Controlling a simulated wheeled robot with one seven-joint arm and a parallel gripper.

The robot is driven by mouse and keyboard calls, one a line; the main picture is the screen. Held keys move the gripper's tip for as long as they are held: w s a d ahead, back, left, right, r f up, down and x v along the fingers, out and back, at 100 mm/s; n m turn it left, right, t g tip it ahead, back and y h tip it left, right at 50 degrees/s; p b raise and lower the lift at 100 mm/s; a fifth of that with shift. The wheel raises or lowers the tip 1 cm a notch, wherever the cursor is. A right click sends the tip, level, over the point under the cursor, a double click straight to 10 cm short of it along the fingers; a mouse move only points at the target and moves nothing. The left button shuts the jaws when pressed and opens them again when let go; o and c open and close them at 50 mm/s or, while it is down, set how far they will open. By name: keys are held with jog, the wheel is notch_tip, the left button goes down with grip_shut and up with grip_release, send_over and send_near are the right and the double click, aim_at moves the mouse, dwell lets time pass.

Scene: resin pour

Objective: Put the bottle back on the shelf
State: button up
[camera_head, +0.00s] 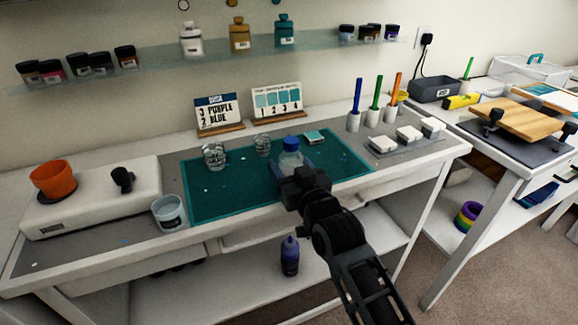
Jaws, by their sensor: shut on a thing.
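A clear bottle with a blue cap (290,158) is over the teal mat (212,196). My gripper (298,176) is shut on it; the gripper hides its lower part, and I cannot tell whether it touches the mat. The glass wall shelf (165,72) holds a white bottle (191,40), an amber bottle (239,34) and a teal bottle (284,31) in its middle. A dark purple bottle (289,255) stands on the lower shelf under the bench.
Small dark jars stand at both ends of the wall shelf. Two clear cups (214,155), a small teal block (314,137) and two display cards (277,103) stand behind my gripper. A clear tub (168,212) and orange cup (52,178) are left.

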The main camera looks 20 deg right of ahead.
jog(key=shift+f, duration=0.2)
jog(key=shift+f, duration=0.2)
jog(key=o, duration=1.3)
jog(key=shift+c, duration=0.2)
jog(key=shift+r, duration=0.2)
jog(key=s+b, duration=0.1)
jog(key=s, duration=1.1)
jog(key=shift+b, duration=0.4)
